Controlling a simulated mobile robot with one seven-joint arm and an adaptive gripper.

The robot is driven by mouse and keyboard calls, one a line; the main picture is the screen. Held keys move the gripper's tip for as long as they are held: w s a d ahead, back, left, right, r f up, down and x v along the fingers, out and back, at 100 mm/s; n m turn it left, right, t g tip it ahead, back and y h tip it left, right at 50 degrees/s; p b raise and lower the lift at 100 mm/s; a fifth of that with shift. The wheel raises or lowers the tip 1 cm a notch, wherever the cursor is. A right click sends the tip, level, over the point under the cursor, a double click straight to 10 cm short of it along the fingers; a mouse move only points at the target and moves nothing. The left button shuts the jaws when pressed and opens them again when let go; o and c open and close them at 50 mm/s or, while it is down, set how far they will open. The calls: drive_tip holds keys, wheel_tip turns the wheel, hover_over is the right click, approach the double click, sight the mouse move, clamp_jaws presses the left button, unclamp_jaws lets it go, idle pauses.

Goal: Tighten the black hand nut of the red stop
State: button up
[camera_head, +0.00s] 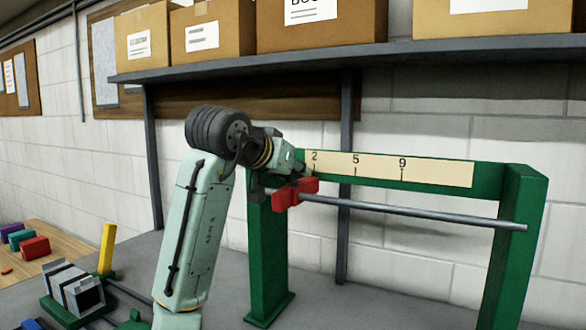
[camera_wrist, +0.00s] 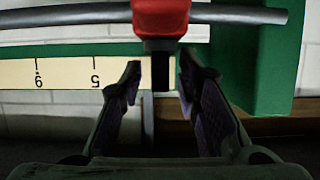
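The red stop (camera_head: 297,193) sits on the grey rod (camera_head: 430,214) near the left post of the green frame (camera_head: 268,265), just below the 2 on the scale (camera_head: 440,171). In the wrist view the red stop (camera_wrist: 161,16) is at the top centre. The black hand nut (camera_wrist: 160,46) points from it toward me. My gripper (camera_wrist: 158,75) is open, its fingers on either side of the nut's line with a visible gap on each side. In the head view my gripper (camera_head: 276,182) is at the stop and hides the nut.
A shelf (camera_head: 400,53) with cardboard boxes (camera_head: 320,25) runs above the frame. At lower left are a grey clamp-like block (camera_head: 72,287), a yellow block (camera_head: 107,248) and coloured blocks on a wooden board (camera_head: 50,262). The right part of the rod is clear.

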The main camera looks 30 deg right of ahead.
clamp_jaws()
drive_tip(key=shift+m+g+h, duration=0.4)
drive_tip(key=shift+m+g, duration=0.1)
drive_tip(key=shift+g, duration=0.1)
idle(0.4)
drive_tip(key=m+g+h, duration=0.1)
drive_tip(key=m+g, duration=0.8)
drive_tip(key=g, duration=0.1)
drive_tip(key=shift+y, duration=0.4)
drive_tip(key=shift+m+g, duration=0.3)
drive_tip(key=shift+g, duration=0.1)
